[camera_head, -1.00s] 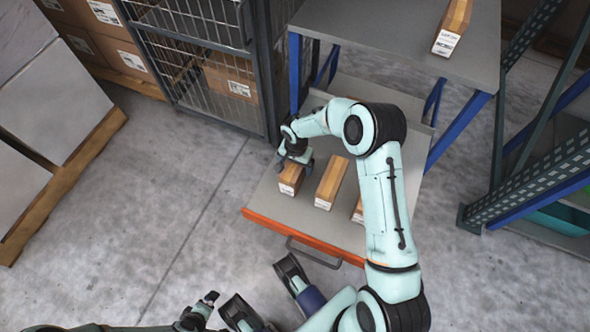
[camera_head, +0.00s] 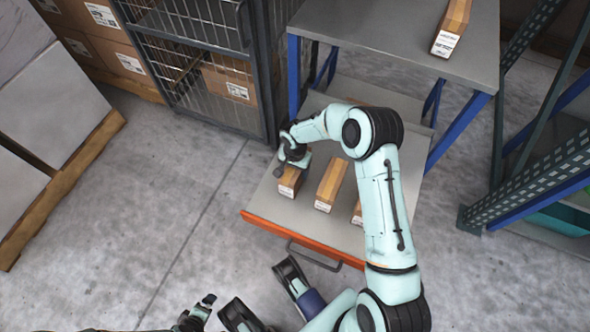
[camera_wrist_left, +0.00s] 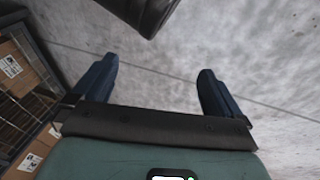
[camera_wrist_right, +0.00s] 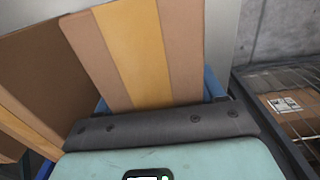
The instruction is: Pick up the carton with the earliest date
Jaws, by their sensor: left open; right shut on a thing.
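Several long tan cartons with an orange stripe and a white end label are in view. The leftmost one (camera_head: 290,182) on the pull-out tray (camera_head: 262,200) is between the jaws of my right gripper (camera_head: 294,163). In the right wrist view, my right gripper is shut on this carton (camera_wrist_right: 138,50), which still looks down on the tray. A second carton (camera_head: 331,184) lies beside it, and a third (camera_head: 357,211) is partly behind my right arm. Another carton (camera_head: 452,27) lies on the upper table. The label dates are too small to read. My left gripper (camera_wrist_left: 155,85) is open and empty above the floor.
The grey table (camera_head: 400,40) on blue legs stands over the tray, which has an orange front edge and a handle (camera_head: 315,254). A wire cage (camera_head: 195,60) stands at left, a boxed pallet (camera_head: 60,190) further left, and a rack (camera_head: 535,190) at right. Floor at left is clear.

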